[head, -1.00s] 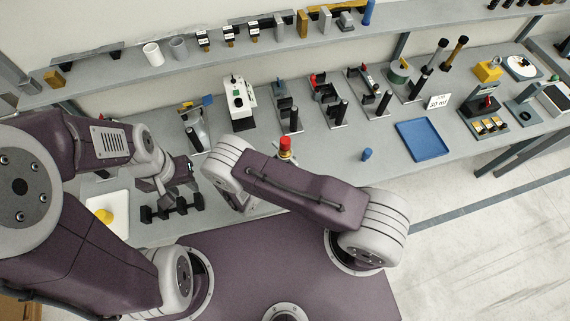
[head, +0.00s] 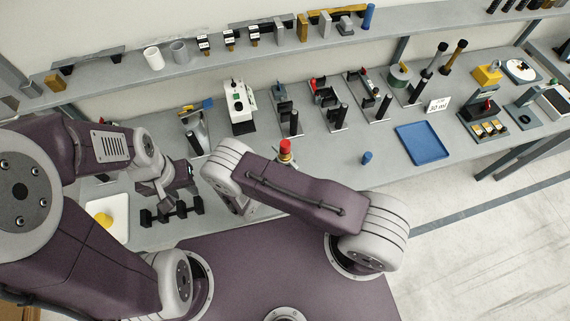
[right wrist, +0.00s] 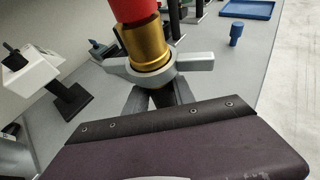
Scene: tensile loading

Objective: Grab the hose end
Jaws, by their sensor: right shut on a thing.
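A red-topped piece with a gold collar (right wrist: 149,45) rises from my right gripper (right wrist: 157,98) in the right wrist view. A grey ring with side tabs (right wrist: 193,62) sits around the foot of the gold collar. The dark fingers of my right gripper are shut just below and behind it. The red top also shows in the head view (head: 286,146), beyond my right forearm, which hides most of that gripper. I cannot tell whether this piece is the hose end; no hose shows clearly.
A white device (head: 240,104) and several black-handled stands line the bench. A blue tray (head: 420,143) and a small blue cylinder (head: 367,157) lie right.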

